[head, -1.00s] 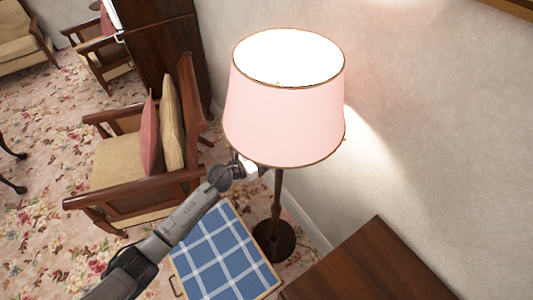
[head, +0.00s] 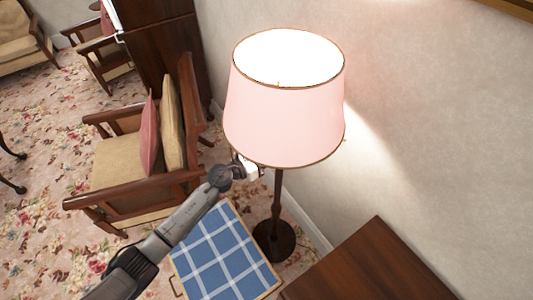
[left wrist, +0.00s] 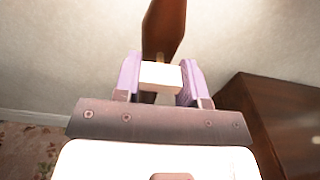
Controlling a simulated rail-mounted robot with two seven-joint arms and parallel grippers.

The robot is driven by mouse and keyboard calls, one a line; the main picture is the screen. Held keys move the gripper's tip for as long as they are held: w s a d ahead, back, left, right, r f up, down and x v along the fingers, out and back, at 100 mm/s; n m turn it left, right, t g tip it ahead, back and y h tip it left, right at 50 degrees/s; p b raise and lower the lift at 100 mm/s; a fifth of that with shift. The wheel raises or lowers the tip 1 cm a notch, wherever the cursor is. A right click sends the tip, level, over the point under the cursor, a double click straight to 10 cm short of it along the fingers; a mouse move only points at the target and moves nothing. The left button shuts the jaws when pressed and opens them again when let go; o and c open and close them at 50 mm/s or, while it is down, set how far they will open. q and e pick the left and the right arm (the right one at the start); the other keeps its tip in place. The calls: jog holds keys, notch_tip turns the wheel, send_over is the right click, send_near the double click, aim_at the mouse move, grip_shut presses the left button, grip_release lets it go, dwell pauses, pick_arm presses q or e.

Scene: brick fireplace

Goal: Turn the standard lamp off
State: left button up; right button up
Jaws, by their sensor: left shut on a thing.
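The standard lamp (head: 285,120) stands against the wall, with a pink shade, a dark wooden stem (head: 277,205) and a round base. Its shade glows brightly, so it is lit. My left gripper (head: 261,171) is just under the shade's lower rim, beside the stem, and the rim partly hides its tips. In the left wrist view the gripper (left wrist: 160,80) is shut on a small pale piece (left wrist: 160,75) between its purple-tinted fingers. I cannot tell exactly what this piece is. A brown wooden part (left wrist: 163,28), seemingly the stem, is behind it. My right gripper is not in view.
A stool or low table with a blue checked top (head: 225,252) is below my left arm. A wooden armchair with cushions (head: 140,165) is on the left. A dark wooden cabinet top (head: 375,268) is at lower right. The wall (head: 440,130) is close behind the lamp.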

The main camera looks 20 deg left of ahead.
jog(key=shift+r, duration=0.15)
pick_arm(q)
jog(key=n+p, duration=0.2)
jog(key=n, duration=0.2)
jog(key=shift+r, duration=0.15)
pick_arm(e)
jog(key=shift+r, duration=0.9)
pick_arm(q)
jog(key=n+p, duration=0.2)
jog(key=n, duration=0.2)
jog(key=shift+n, duration=0.4)
jog(key=n+p, duration=0.2)
jog(key=n, duration=0.4)
jog(key=shift+n+p, duration=0.7)
jog(key=shift+n, duration=0.6)
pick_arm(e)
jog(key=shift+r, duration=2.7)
pick_arm(q)
jog(key=shift+n, duration=0.3)
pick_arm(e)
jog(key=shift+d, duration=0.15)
pick_arm(q)
jog(key=o, duration=0.9)
